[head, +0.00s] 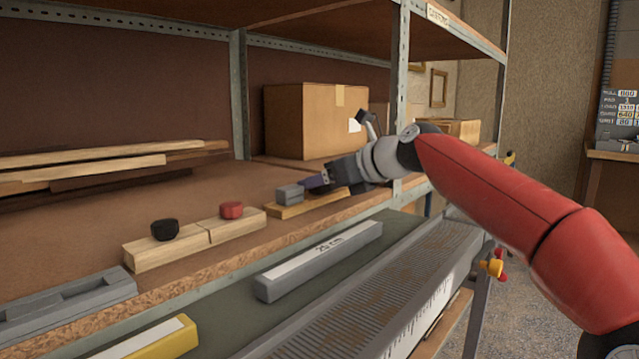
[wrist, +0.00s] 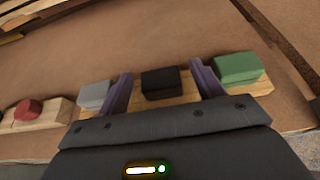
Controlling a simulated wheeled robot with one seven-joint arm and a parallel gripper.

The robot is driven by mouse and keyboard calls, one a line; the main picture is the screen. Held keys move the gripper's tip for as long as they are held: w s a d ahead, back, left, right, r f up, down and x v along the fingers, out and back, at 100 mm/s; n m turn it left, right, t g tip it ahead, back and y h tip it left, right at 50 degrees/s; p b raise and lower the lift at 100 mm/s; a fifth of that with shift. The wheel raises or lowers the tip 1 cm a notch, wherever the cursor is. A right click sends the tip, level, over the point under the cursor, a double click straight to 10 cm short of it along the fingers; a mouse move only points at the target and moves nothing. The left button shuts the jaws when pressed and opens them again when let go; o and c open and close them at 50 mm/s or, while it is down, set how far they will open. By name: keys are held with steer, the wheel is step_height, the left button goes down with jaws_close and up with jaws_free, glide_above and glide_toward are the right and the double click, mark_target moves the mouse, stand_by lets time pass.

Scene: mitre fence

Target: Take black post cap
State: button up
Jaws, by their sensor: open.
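My gripper (wrist: 160,78) is open, with its two purple fingers on either side of a black block-shaped cap (wrist: 163,84) on a wooden strip. I cannot tell whether the fingers touch it. In the head view my gripper (head: 318,183) is over the wooden strip (head: 296,208) and hides this black piece. A grey block (head: 290,193) sits to its left, and a green block (wrist: 237,69) to its right in the wrist view. A rounder black cap (head: 165,230) sits on another wooden block at the left.
A red cap (head: 231,210) sits beside the round black one. A cardboard box (head: 310,122) stands behind my gripper, near a metal upright (head: 400,85). Wood strips (head: 85,172) lie at the back left; a grey tray (head: 65,303) is at the front left.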

steer(key=x, duration=0.3)
steer(key=shift+w, duration=0.1)
steer(key=shift+c, duration=0.5)
steer(key=c, duration=0.9)
steer(key=shift+c, duration=0.2)
